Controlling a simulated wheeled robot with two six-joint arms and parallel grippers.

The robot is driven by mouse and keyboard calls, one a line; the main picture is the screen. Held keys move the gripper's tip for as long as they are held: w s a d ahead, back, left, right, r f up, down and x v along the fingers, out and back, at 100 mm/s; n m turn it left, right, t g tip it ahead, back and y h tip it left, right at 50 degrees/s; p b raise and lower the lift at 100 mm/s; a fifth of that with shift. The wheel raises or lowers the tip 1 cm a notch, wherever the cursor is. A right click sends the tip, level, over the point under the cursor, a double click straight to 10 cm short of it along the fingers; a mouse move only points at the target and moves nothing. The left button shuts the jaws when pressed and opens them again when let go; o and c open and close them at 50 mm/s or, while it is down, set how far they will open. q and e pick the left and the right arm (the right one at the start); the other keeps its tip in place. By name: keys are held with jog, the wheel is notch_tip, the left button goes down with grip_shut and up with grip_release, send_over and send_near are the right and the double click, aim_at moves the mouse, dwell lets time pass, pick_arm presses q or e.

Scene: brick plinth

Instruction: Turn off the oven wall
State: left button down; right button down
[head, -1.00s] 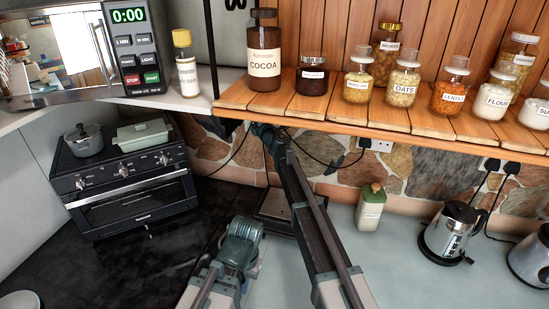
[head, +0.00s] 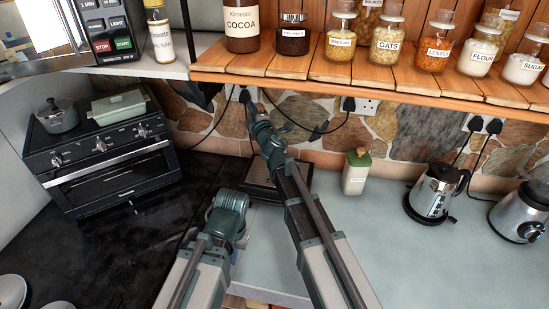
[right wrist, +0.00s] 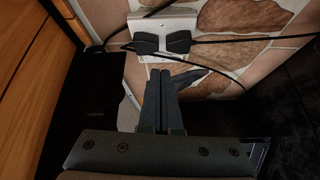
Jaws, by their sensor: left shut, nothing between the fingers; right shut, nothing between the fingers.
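The black oven (head: 115,170) stands on the dark counter at the left, with knobs along its top front. A wall socket (right wrist: 163,22) with two black plugs (right wrist: 178,42) shows in the right wrist view. It also shows small in the head view (head: 237,92), partly behind my right arm. My right gripper (right wrist: 160,72) is shut and empty, its fingertips just below the plugs; I cannot tell whether they touch the socket. Its tip also shows in the head view (head: 251,102). My left gripper (head: 239,240) is low over the counter, shut, its fingers hard to make out.
A wooden shelf (head: 300,68) with several jars overhangs the socket area. Black cables (right wrist: 225,40) run from the plugs. A pot (head: 57,115) and dish (head: 118,106) sit on the oven.

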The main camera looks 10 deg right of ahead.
pick_arm(q)
jog(key=shift+f+b, duration=1)
jog(key=shift+f, duration=0.15)
pick_arm(e)
jog(key=s+d+f+m+g+h, duration=0.5)
jog(key=s+f+m, duration=0.5)
jog(key=f, duration=0.3)
jog(key=shift+d+h, duration=0.7)
